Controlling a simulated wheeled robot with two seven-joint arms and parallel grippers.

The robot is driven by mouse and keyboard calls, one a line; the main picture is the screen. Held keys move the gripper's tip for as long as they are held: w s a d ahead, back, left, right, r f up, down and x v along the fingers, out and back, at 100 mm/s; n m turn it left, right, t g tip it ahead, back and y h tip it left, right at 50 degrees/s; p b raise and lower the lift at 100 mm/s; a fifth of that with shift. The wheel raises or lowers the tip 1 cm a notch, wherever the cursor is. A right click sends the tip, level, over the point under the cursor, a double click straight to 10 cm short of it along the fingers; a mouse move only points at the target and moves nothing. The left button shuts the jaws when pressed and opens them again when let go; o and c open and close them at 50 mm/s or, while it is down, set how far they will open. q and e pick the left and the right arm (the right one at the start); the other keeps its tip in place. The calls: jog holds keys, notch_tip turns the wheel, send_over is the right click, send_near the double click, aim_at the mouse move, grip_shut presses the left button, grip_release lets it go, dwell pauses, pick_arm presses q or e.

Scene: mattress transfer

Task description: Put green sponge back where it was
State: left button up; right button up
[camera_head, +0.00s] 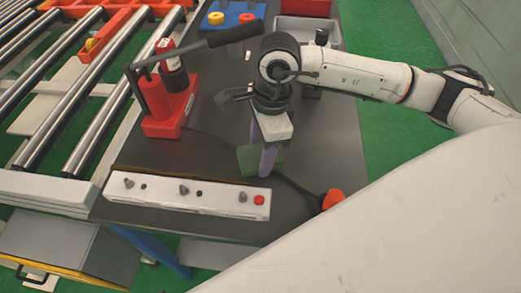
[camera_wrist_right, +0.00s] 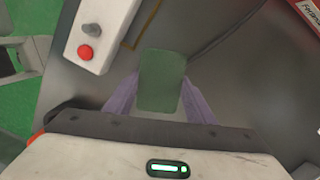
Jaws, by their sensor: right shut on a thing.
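The green sponge (camera_head: 245,160) is between the purple fingers of my right gripper (camera_head: 267,160), just behind the right part of the white control box. In the right wrist view the sponge (camera_wrist_right: 162,75) shows as a dark green block, with a finger of the gripper (camera_wrist_right: 161,92) on each side. The gripper is shut on it and points down at the dark table. I cannot tell whether the sponge touches the table top. One finger hides part of the sponge in the head view. My left gripper is not in view.
The white control box (camera_head: 185,193) with knobs and a red button lies along the table's front. A red device (camera_head: 165,115) with a black lever stands left. An orange-red object (camera_head: 332,199) is at the right edge. A grey tray (camera_head: 307,30) and blue board (camera_head: 236,15) are at the back.

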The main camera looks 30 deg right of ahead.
jog(key=o, duration=0.9)
jog(key=r, duration=0.4)
jog(key=d+r, duration=0.1)
jog(key=r, duration=0.7)
jog(key=shift+s+d+r, duration=0.1)
jog(key=shift+s+d, duration=0.05)
jog(key=shift+d, duration=0.05)
